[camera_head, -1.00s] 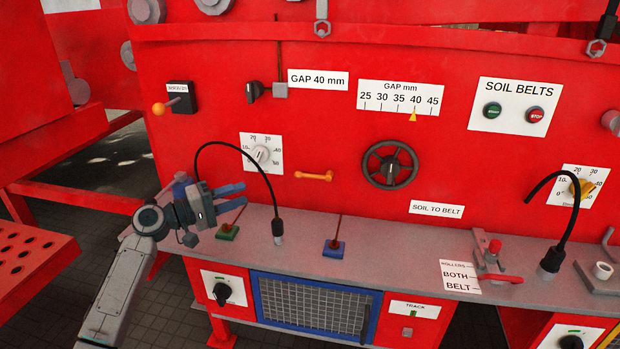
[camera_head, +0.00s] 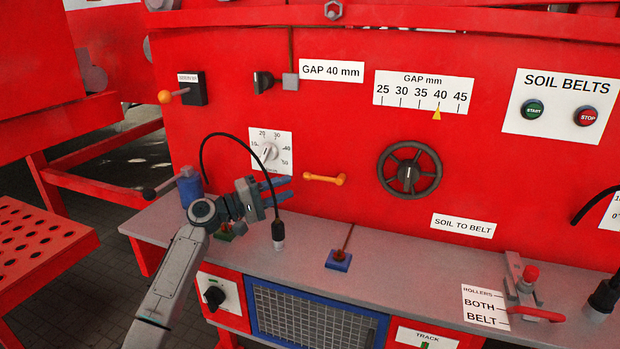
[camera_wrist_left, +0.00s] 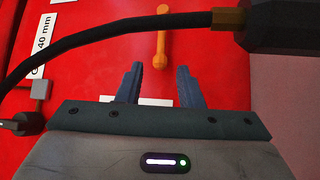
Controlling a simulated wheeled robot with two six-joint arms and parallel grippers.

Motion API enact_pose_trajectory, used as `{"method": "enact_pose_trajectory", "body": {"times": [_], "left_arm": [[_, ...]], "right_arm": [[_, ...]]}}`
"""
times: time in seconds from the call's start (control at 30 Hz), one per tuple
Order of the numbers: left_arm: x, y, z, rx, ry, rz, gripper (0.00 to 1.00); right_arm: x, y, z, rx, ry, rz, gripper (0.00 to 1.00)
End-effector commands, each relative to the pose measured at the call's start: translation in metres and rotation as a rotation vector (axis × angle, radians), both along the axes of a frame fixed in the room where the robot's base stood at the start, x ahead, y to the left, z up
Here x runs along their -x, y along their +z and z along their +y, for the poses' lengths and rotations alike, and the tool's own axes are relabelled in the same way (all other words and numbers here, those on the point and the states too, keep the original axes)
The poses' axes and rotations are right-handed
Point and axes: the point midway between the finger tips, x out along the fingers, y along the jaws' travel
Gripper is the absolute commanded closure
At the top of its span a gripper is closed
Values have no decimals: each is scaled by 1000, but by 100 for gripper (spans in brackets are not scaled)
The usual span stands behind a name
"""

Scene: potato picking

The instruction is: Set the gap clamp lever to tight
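An orange lever (camera_head: 324,179) lies nearly level on the red panel, between the round dial and the black handwheel. No label on it can be read, so I cannot confirm that it is the gap clamp lever. My left gripper (camera_head: 286,190) is just left of the lever and a little lower in the head view. Its blue fingers are apart with nothing between them. In the left wrist view the lever (camera_wrist_left: 161,38) stands beyond the open fingertips (camera_wrist_left: 160,72), roughly in line with the gap between them, apart from them. My right gripper is not in view.
A black flexible hose (camera_head: 240,140) arches close to my left gripper and crosses the left wrist view. A dial (camera_head: 268,153), the handwheel (camera_head: 409,170) and a gap scale (camera_head: 422,93) are on the panel. A grey shelf (camera_head: 395,258) with small levers runs below.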

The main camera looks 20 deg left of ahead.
Motion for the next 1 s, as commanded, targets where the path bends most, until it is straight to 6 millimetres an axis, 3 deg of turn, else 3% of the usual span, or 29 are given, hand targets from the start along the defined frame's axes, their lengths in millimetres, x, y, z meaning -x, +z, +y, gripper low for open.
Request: {"method": "enact_pose_trajectory", "body": {"times": [0.03, 0.33, 0.77, 0.8, 0.97, 1.0], "left_arm": [[-8, 7, -9, 7, -2, 0, 67], [-41, 13, -45, 3, -1, 0, 67], [-50, 11, -55, -1, 0, -1, 67], [-50, 11, -55, -1, 0, -1, 69], [-50, 11, -55, -1, 0, -1, 100], [-50, 11, -55, -1, 0, -1, 100]], "right_arm": [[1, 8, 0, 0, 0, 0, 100], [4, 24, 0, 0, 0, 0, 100], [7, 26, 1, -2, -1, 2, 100], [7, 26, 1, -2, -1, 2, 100], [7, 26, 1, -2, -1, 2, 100], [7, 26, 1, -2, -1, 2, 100]]}}
